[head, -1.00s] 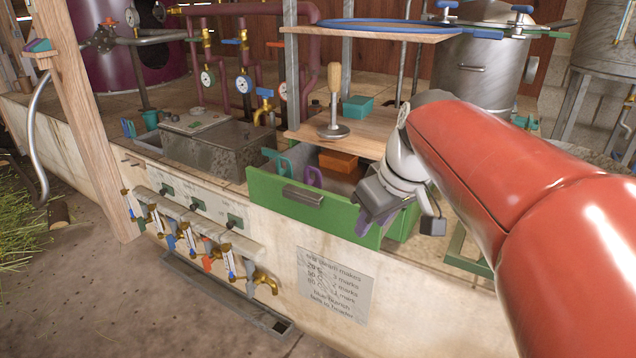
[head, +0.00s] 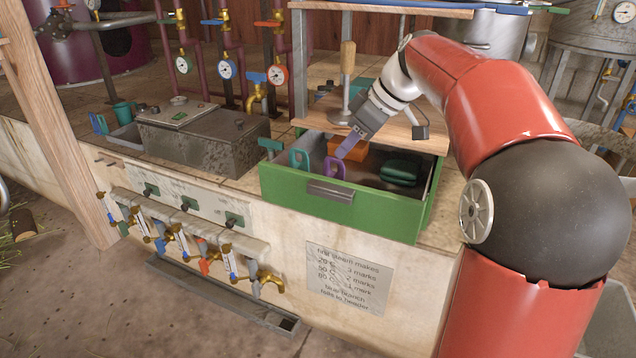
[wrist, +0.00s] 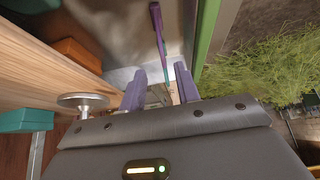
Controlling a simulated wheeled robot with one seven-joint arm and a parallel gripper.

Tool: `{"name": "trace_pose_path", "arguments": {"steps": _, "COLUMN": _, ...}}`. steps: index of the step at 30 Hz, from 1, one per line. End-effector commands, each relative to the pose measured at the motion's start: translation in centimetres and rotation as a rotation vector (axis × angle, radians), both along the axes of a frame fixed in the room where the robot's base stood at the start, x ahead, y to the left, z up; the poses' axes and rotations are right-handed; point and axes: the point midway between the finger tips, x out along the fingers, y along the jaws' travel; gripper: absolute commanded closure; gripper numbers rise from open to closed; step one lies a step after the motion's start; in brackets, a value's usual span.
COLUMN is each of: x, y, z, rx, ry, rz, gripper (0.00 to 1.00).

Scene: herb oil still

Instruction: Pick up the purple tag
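The purple tag (head: 336,171) stands on edge in the open green drawer (head: 330,205), right of a teal tag (head: 299,160). In the wrist view the purple tag (wrist: 157,32) shows as a thin upright strip ahead of the fingers, with a teal edge close to it. My gripper (head: 343,153) is above the drawer, its fingertips close to the top of the purple tag in the head view. In the wrist view my gripper (wrist: 160,70) has its two purple fingers apart with nothing gripped between them. Contact with the tag cannot be told.
An orange block (head: 352,151) and a dark green item (head: 400,169) lie in the drawer. A wooden shelf (head: 385,128) with a wooden-handled stamp (head: 347,75) and a teal box (wrist: 25,120) is just behind. A grey metal tank (head: 205,140) stands to the left.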

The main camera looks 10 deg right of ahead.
Motion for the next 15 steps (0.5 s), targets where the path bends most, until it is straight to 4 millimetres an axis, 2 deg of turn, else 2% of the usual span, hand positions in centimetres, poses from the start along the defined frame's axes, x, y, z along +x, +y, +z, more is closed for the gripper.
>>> {"name": "trace_pose_path", "arguments": {"steps": 15, "x": 1.8, "y": 3.2, "z": -5.5, "rx": 0.001, "ry": 0.003, "rz": 0.002, "gripper": 0.68}}
